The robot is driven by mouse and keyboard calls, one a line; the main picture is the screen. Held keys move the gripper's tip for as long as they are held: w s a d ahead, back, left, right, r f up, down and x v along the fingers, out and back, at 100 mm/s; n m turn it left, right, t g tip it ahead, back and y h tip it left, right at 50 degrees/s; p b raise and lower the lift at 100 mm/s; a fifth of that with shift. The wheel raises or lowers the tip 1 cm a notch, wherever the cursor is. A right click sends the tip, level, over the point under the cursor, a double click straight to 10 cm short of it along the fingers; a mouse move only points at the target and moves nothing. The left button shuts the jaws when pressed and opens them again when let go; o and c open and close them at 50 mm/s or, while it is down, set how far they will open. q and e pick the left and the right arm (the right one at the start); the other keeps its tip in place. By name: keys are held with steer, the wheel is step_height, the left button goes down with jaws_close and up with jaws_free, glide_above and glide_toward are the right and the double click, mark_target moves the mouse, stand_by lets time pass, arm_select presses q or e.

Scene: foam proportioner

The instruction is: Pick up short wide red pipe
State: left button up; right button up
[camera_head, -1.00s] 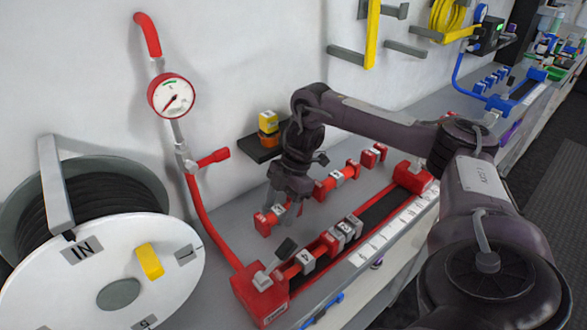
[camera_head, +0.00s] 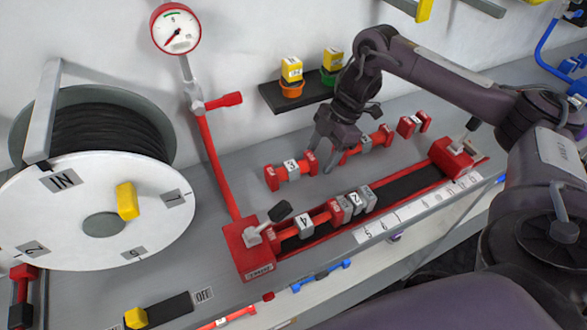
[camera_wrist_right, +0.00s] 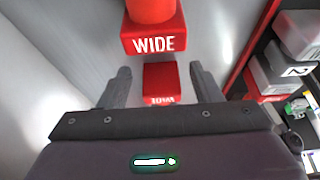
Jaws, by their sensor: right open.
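Red pipes with square flanged ends lie on the grey counter in the head view. One with a grey "3" block (camera_head: 291,169) lies left of my right gripper, another red pipe (camera_head: 367,144) lies just right of it, and a short red piece (camera_head: 413,124) lies farther right. Which is the short wide one is unclear there. My right gripper (camera_head: 322,164) points down, open, between the first two pipes. In the right wrist view a red flange marked "WIDE" (camera_wrist_right: 153,43) is ahead of the fingers, and a second red "WIDE" block (camera_wrist_right: 161,80) shows between the open fingers (camera_wrist_right: 160,83). My left gripper is not in view.
A red channel rig (camera_head: 410,182) with grey numbered blocks runs along the counter's front. A hose reel (camera_head: 100,215) stands left. A red riser pipe (camera_head: 217,165) carries a gauge (camera_head: 176,28). A black shelf (camera_head: 300,93) holds yellow-topped pieces behind the gripper.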

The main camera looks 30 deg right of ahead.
mark_target(293, 165)
steer(key=a, duration=0.4)
steer(key=shift+w, duration=0.1)
steer(key=a, duration=0.4)
steer(key=shift+w, duration=0.1)
steer(key=shift+a+f+p, duration=0.1)
steer(key=shift+f+p, duration=0.2)
steer(key=shift+f, duration=0.25)
steer(key=shift+c, duration=0.6)
steer(key=c, duration=1.1)
steer(key=shift+r, duration=0.1)
